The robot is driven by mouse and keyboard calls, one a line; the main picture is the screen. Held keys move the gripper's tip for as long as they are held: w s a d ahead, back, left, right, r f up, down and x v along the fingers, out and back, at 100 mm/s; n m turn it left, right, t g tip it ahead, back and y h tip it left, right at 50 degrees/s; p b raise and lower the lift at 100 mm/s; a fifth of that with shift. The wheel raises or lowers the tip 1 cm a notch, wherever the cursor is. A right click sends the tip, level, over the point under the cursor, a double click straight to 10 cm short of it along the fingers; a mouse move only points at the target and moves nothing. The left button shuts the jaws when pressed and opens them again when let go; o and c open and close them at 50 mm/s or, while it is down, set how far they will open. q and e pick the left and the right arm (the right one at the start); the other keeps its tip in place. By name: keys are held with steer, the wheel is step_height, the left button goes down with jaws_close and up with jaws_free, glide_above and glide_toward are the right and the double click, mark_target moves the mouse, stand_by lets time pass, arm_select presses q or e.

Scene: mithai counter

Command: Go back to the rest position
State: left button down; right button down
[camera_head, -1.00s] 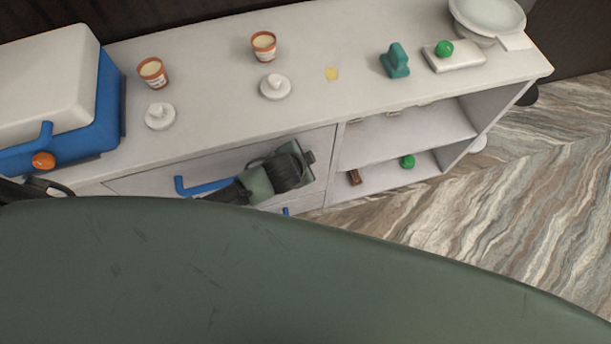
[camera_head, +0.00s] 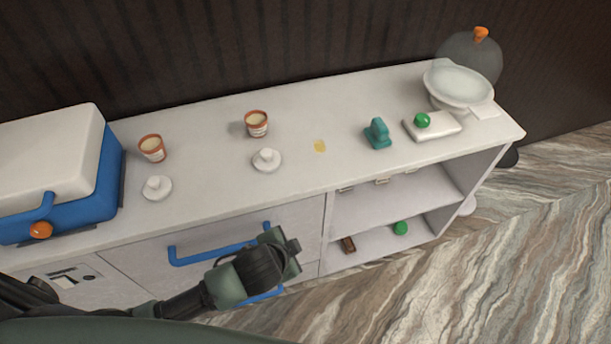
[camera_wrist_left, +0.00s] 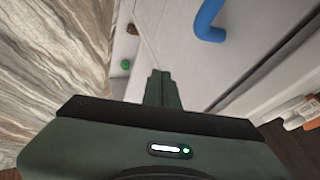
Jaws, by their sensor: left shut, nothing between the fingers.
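My left gripper (camera_head: 290,250) hangs in front of the counter's drawer fronts, beside the blue drawer handle (camera_head: 185,258), holding nothing. In the left wrist view its fingers (camera_wrist_left: 161,84) are together, with a blue handle (camera_wrist_left: 208,22) ahead of them. My right gripper is in neither view.
The white counter (camera_head: 210,175) carries two cups (camera_head: 152,148), two white lids (camera_head: 157,188), a teal object (camera_head: 377,133), a white bowl (camera_head: 458,88) and a blue cooler box (camera_head: 95,190). The open shelf holds a green ball (camera_head: 400,228).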

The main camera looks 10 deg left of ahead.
arm_select(q)
steer(key=s+a+f+n+g+y, duration=0.15)
steer(key=s+a+f, duration=0.25)
steer(key=f, duration=0.8)
steer(key=s+a+f+n+g+h, duration=0.1)
steer(key=s+a+f+n+g, duration=0.3)
steer(key=f, duration=0.8)
steer(key=s+a+f+n, duration=0.1)
steer(key=s+f, duration=0.5)
steer(key=s, duration=0.6)
steer(key=s+a+f+n, duration=0.1)
steer(key=s+f, duration=0.5)
steer(key=s, duration=0.6)
steer(key=shift+s+a+f+g, duration=0.3)
steer(key=shift+a+f+g, duration=0.1)
steer(key=shift+a+g, duration=0.1)
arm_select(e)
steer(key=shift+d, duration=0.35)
arm_select(q)
steer(key=shift+n+y, duration=0.25)
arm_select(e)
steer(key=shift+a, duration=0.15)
